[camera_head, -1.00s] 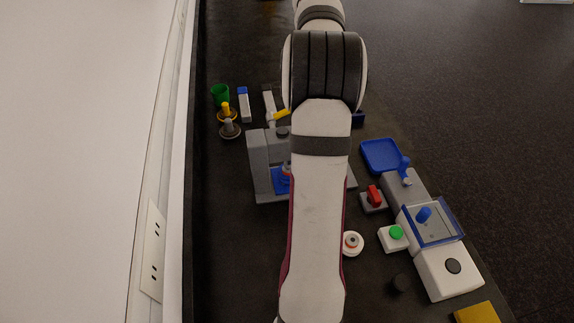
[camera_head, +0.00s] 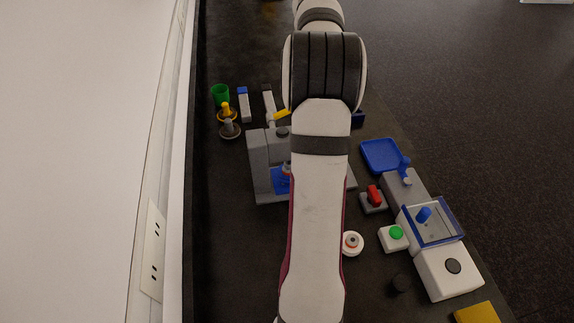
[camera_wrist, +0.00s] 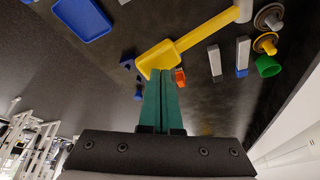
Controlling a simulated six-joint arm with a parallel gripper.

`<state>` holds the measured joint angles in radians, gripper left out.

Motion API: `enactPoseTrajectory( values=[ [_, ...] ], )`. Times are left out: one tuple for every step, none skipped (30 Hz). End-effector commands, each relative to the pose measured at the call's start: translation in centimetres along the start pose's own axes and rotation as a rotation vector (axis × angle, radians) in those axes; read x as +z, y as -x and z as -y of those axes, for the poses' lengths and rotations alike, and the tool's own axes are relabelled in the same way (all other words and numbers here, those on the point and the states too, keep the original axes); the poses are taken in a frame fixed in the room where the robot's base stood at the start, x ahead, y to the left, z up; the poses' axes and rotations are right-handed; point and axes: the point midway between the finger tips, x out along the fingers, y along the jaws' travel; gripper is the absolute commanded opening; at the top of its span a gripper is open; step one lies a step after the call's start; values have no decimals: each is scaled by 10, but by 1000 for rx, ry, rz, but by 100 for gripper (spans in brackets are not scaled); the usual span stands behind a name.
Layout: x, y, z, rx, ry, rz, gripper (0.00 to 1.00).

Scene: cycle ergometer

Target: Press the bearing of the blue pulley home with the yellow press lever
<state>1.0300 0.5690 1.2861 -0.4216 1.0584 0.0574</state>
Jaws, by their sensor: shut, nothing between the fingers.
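The grey press (camera_head: 262,165) stands left of my arm in the head view, partly hidden by it. The blue pulley (camera_head: 280,181) sits in the press opening, only partly visible; how deep its bearing sits cannot be told. A short piece of the yellow press lever (camera_head: 281,115) shows beside my arm. In the wrist view the yellow lever (camera_wrist: 190,38) runs from a grey bar to a wide end at my fingertips. My gripper (camera_wrist: 160,72) has its green fingers shut together, empty, with the tips at that wide end. Whether they touch it is unclear.
A green cup (camera_head: 220,95), yellow and grey knobbed pieces and upright bars stand behind the press. A blue tray (camera_head: 381,155), a red switch (camera_head: 375,196), a green button (camera_head: 396,233) and a white round part (camera_head: 352,243) lie right of my arm. A wall runs along the left.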

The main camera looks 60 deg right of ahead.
Motion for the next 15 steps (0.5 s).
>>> enactPoseTrajectory(
  values=[
    [1,-2,0,0,0,1,0],
    [2,-3,0,0,-1,1,0],
    [2,-4,0,0,-1,1,0],
    [3,-6,0,0,-1,1,0],
    [3,-7,0,0,0,1,0],
    [4,-8,0,0,0,1,0],
    [4,-9,0,0,0,1,0],
    [5,-10,0,0,0,2,0],
    [6,-12,0,0,0,1,0],
    [6,-13,0,0,0,1,0],
    [6,-14,0,0,0,1,0],
    [7,-16,0,0,0,0,0],
    [7,-17,0,0,0,1,0],
    [8,-18,0,0,0,1,0],
    [9,-20,0,0,-1,2,0]
  ],
)
